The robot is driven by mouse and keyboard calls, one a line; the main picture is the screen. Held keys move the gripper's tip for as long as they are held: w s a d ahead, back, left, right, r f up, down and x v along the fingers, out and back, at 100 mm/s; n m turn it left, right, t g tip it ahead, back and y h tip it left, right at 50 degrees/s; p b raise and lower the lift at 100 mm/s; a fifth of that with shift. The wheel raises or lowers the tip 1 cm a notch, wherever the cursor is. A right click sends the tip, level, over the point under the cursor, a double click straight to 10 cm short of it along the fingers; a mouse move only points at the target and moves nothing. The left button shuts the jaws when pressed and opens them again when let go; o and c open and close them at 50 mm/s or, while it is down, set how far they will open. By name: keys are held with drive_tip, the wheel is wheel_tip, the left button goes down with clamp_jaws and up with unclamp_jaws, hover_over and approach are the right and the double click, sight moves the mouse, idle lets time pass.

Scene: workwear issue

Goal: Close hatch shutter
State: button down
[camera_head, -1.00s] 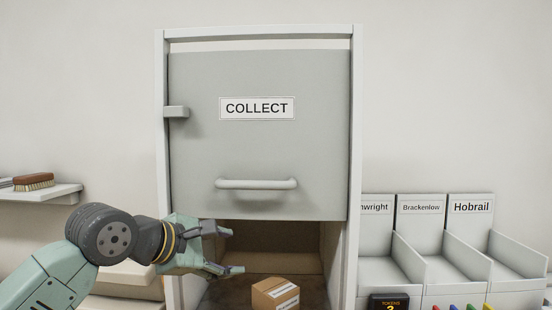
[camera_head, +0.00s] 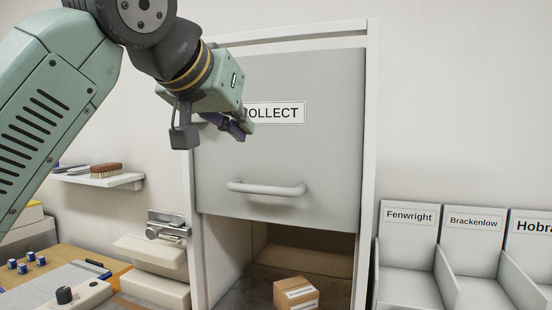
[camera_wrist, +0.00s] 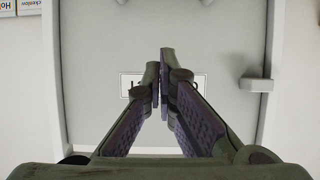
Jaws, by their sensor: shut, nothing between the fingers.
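The hatch shutter (camera_head: 325,160) is a grey panel labelled COLLECT in a white frame (camera_head: 367,130). It is partly lowered, with an open gap below it. Its bar handle (camera_head: 266,189) runs across its lower part. My gripper (camera_head: 246,130) is in front of the shutter, at the left end of the label and above the handle. In the wrist view the two fingers (camera_wrist: 163,85) are close together with nothing between them, in front of the label. The shutter (camera_wrist: 200,50) fills most of that view. I cannot tell whether the fingertips touch it.
A small cardboard box (camera_head: 296,293) sits on the hatch floor under the shutter. Labelled bins (camera_head: 409,250) stand at the right. A shelf with a brush (camera_head: 107,169) is on the left wall, above a bench (camera_head: 45,262) with small blue items.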

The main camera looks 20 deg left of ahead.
sight(271, 155)
drive_tip(key=x, duration=1)
drive_tip(key=shift+a+f, duration=0.1)
drive_tip(key=shift+f, duration=0.05)
drive_tip(key=f+b, duration=0.2)
drive_tip(key=f, duration=0.1)
drive_tip(key=shift+s, duration=0.4)
drive_tip(key=shift+s+f+b, duration=0.1)
drive_tip(key=shift+f+b, duration=0.2)
drive_tip(key=shift+b, duration=0.3)
